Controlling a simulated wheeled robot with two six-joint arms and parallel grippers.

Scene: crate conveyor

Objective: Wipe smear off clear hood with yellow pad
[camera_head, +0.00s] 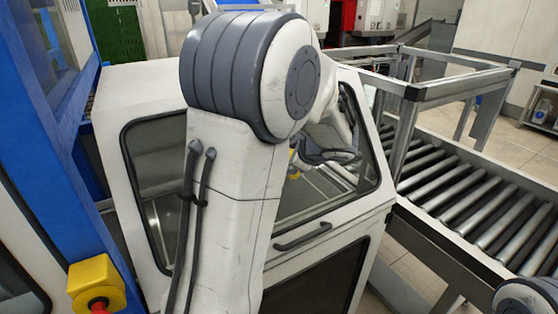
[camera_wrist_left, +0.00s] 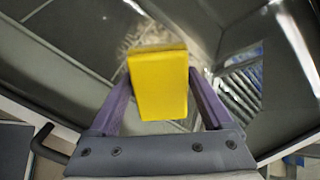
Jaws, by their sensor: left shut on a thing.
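The yellow pad (camera_wrist_left: 158,88) is held between the two purple fingers of my left gripper (camera_wrist_left: 160,78) in the left wrist view. The clear hood (camera_head: 340,195) is a white-framed box with dark-edged panes in the head view, and my left arm covers much of it. A small yellow patch shows beside the arm there; I cannot tell if it is the pad or a reflection. A pale brown streaky smear (camera_wrist_left: 124,48) shows on the pane just beyond the pad's upper left. Whether the pad touches the pane is unclear. My right gripper is not in view.
A dark handle (camera_head: 303,236) sticks out from the hood's front below the pane. A roller conveyor (camera_head: 480,205) with a metal frame (camera_head: 405,120) stands to the right. A yellow box with a red button (camera_head: 97,285) and a blue post (camera_head: 45,130) are at left.

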